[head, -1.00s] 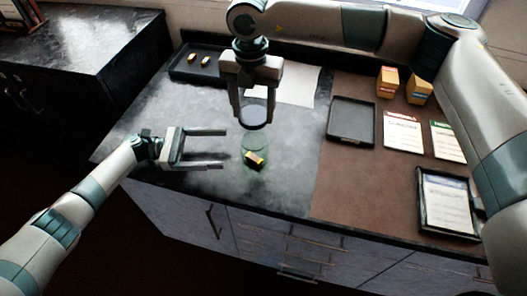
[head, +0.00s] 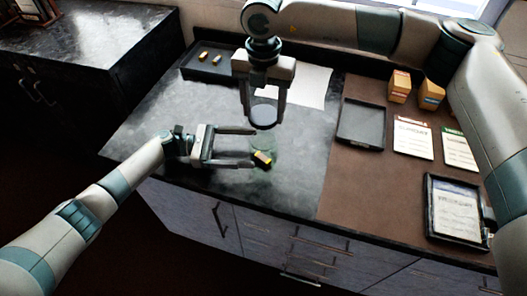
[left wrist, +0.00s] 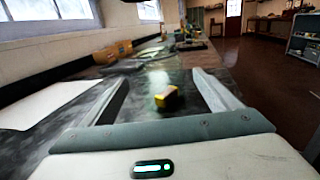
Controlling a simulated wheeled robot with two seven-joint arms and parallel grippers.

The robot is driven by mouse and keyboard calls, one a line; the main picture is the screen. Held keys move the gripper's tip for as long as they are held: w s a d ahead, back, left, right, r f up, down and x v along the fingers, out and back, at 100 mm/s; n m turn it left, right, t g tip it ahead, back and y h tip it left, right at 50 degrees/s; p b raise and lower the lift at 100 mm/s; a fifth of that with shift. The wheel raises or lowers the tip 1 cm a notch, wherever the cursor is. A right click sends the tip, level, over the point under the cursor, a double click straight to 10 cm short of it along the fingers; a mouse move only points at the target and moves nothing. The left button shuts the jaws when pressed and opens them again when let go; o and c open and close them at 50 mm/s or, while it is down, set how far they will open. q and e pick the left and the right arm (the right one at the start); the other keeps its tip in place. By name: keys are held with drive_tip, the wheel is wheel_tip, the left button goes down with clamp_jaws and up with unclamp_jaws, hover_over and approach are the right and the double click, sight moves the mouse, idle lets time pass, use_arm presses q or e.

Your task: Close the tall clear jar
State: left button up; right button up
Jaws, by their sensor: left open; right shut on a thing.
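The tall clear jar (head: 264,144) stands on the grey worktop near its front edge, with a yellow-and-dark block (head: 262,158) inside. Its glass is hard to make out. In the left wrist view the block (left wrist: 168,97) shows between my fingers, and the jar's outline is faint. My left gripper (head: 252,147) is open, lying level with its fingertips at the jar's left side; I cannot tell whether they touch it. My right gripper (head: 263,112) points down, shut on a dark round lid (head: 263,117), which it holds above the jar, apart from the rim.
A dark tray (head: 208,63) with two small pieces lies at the back left. An empty black tray (head: 361,125), two orange boxes (head: 399,86), cards (head: 412,139) and a framed card (head: 455,209) occupy the brown mat at right.

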sight(263, 148)
use_arm(q)
drive_tip(key=shift+s+d, duration=0.1)
drive_tip(key=shift+d, duration=2.75)
drive_tip(key=shift+c, duration=0.4)
drive_tip(key=c, duration=1.5)
drive_tip(key=shift+c, duration=0.2)
use_arm(e)
drive_tip(key=shift+f, duration=2.5)
